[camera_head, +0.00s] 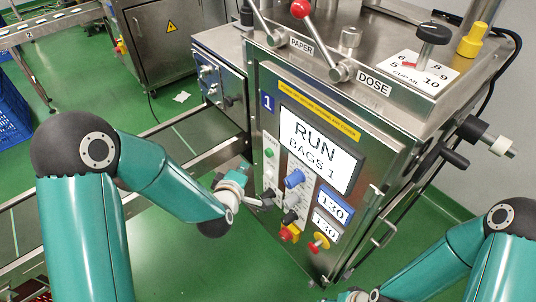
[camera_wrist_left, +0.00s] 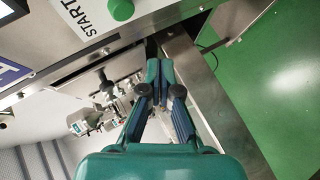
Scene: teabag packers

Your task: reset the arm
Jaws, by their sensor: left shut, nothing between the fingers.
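My left arm reaches in from the left in the head view, and its gripper (camera_head: 264,201) is at the front panel of the steel machine (camera_head: 385,130), below the green START button (camera_head: 268,153) and left of the knobs. The green button (camera_wrist_left: 121,9) is above and left of the tips there. I cannot tell whether the tips touch the panel. My right arm is at the lower right in the head view; its fingers are out of the picture.
The machine's screen (camera_head: 318,148) reads RUN, BAGS 1. A conveyor rail (camera_head: 205,160) runs behind my left arm. Green floor (camera_head: 200,265) is open below.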

